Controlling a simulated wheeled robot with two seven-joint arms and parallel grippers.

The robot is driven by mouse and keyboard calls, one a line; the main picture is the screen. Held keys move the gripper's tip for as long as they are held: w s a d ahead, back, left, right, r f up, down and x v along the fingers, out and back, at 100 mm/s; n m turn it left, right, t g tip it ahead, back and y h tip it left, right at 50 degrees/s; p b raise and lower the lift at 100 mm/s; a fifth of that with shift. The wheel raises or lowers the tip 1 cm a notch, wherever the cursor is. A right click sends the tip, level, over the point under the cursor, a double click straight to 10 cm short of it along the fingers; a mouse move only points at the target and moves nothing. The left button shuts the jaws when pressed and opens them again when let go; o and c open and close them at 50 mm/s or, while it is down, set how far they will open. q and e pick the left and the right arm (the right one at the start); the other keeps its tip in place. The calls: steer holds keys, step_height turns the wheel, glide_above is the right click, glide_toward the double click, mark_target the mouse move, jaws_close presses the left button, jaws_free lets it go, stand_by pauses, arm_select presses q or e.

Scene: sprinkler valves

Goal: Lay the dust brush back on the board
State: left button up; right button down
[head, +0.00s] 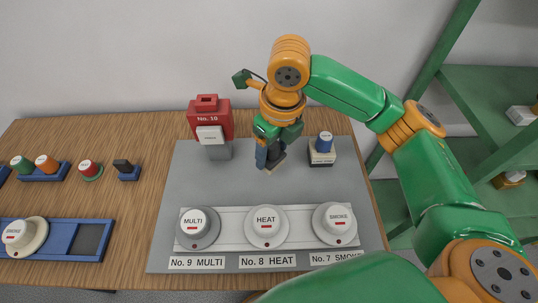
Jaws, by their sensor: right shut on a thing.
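My right gripper (267,152) points down over the back middle of the grey board (185,190). It is shut on the dust brush (275,163), which shows as a small dark block with a pale lower edge. The gripper hides most of the brush. The brush is low over the board; I cannot tell whether it touches it. My left gripper is not in view.
The red No. 10 block (209,120) stands left of the gripper, and a blue-capped piece (323,149) on a dark base stands right. Detectors MULTI (197,228), HEAT (266,226) and SMOKE (335,223) line the front. Blue trays (92,228) lie left.

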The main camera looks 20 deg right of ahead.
steer(key=w+f, duration=0.4)
steer(key=w+d+f, duration=0.1)
steer(key=w+f, duration=0.1)
steer(key=shift+w+d+f, duration=0.1)
steer(key=shift+w+f, duration=0.05)
steer(key=shift+f, duration=0.2)
steer(key=shift+s+f+p, duration=0.2)
steer(key=shift+f+p, duration=0.6)
steer(key=shift+f, duration=0.4)
steer(key=shift+s+f, duration=0.1)
steer(key=shift+f, duration=0.2)
steer(key=shift+c, duration=0.2)
jaws_free()
steer(key=shift+r, duration=0.1)
step_height(320, 180, up, 12)
steer(key=s, duration=0.1)
steer(key=shift+d+b, duration=0.3)
steer(key=shift+b, duration=0.15)
